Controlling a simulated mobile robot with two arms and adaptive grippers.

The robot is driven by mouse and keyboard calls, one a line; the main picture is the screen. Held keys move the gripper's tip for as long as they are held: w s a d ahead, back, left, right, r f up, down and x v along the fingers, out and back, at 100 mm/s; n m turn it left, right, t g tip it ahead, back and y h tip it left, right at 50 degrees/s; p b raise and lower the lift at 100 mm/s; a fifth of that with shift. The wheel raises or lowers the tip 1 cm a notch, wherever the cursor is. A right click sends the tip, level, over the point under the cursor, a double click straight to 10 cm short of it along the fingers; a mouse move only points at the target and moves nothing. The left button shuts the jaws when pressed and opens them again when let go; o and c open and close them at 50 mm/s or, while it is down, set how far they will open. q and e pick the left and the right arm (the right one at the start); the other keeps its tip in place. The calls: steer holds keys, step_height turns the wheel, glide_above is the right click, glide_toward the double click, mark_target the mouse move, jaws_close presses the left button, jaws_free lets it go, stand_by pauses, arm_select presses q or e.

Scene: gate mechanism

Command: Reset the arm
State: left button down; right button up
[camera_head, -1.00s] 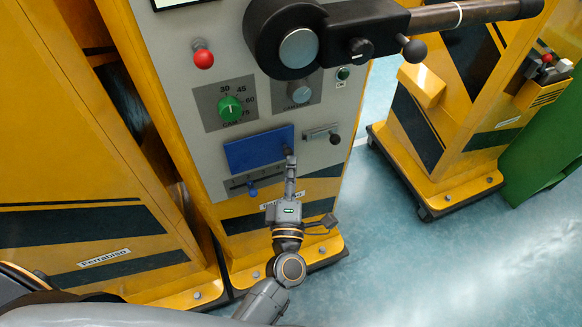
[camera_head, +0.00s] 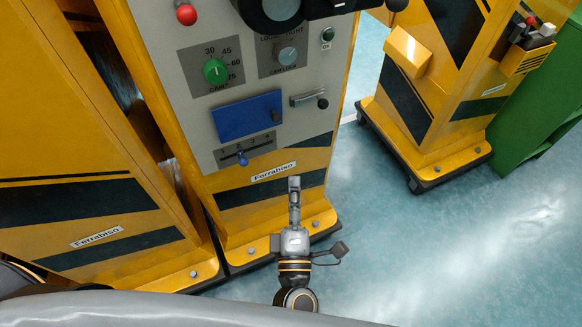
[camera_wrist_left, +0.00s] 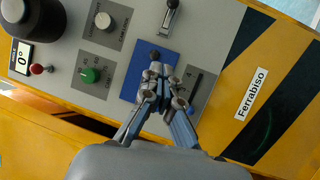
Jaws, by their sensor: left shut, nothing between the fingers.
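The grey control panel (camera_head: 190,105) stands on a yellow machine. The black gate arm's round hub (camera_head: 282,8) is cut off by the top edge of the head view; it shows partly at the upper left of the left wrist view (camera_wrist_left: 40,18). A small display (camera_wrist_left: 21,58) reads 0°. A blue plate (camera_head: 240,118) carries a dark knob (camera_head: 275,116) near its right edge. Below it is a slider with a blue knob (camera_head: 242,158). My left gripper (camera_head: 294,184) is shut and empty, in front of the machine below the panel. My right gripper is not in view.
The panel also has a red knob (camera_head: 186,15), a green dial (camera_head: 215,71), a grey cam-lock dial (camera_head: 287,55), a green button (camera_head: 327,35) and a small lever (camera_head: 322,103). Another yellow machine (camera_head: 435,130) stands right. Blue floor lies open in front.

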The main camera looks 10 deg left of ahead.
arm_select(q)
steer(key=s+d+f+m+g+h, duration=0.1)
steer(key=d+f+m+g+h, duration=0.25)
steer(key=f+m+h, duration=0.8)
steer(key=s+a+f+m+g+y+p, duration=0.1)
steer(key=s+a+f+m+g+y, duration=0.2)
steer(key=f, duration=0.8)
steer(key=s+f+m+g+y+p, duration=0.15)
steer(key=s+f, duration=0.25)
steer(key=f, duration=0.6)
steer(key=s+a+f+m+g+y, duration=0.1)
steer(key=s+a+f+m+g, duration=0.2)
steer(key=s+a+f+g, duration=0.2)
steer(key=s+a+f+m+g+y, duration=0.2)
steer(key=s+a+f+g, duration=0.3)
steer(key=s+a+f, duration=0.7)
steer(key=s+a+m, duration=0.1)
steer(key=s, duration=0.6)
steer(key=shift+a+f+m+g, duration=0.2)
steer(key=shift+a+m+g, duration=0.1)
steer(key=shift+a+g, duration=0.1)
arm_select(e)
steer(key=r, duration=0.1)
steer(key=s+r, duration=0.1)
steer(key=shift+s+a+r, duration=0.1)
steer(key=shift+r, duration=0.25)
arm_select(q)
steer(key=shift+d, duration=0.1)
